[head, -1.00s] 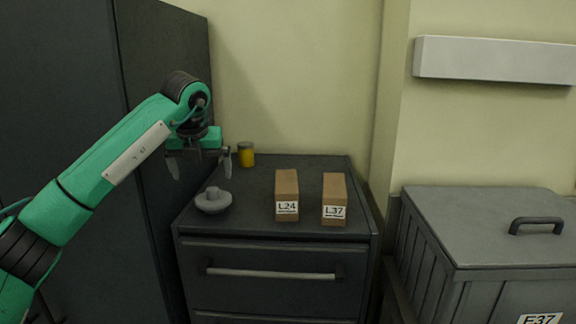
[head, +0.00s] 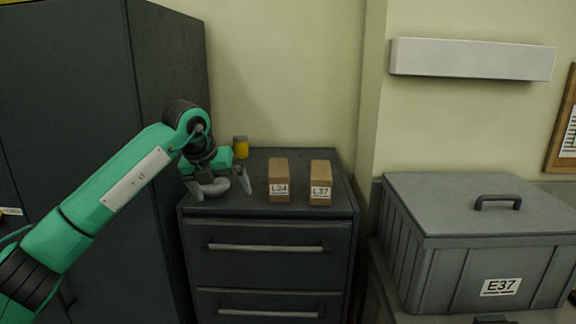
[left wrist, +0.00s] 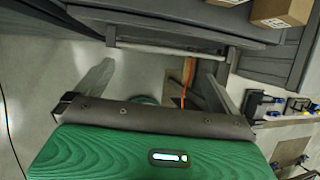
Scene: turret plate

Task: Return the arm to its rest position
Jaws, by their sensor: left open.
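My left gripper (head: 220,186) is open and empty in the head view, at the left front of the dark drawer cabinet. In the picture its fingers overlap a round grey knobbed piece (head: 214,187), which is partly hidden behind them. In the left wrist view the open fingers (left wrist: 155,80) have nothing between them; floor and the cabinet's handle bar show beyond. My left arm reaches in from the left, bent at the wrist. My right gripper is not in view.
The drawer cabinet (head: 262,234) carries a yellow dark-topped can (head: 240,147) and two brown boxes, L24 (head: 278,177) and L37 (head: 320,180). A tall dark cabinet (head: 168,80) stands left. A grey lidded bin, E37 (head: 440,265), stands right.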

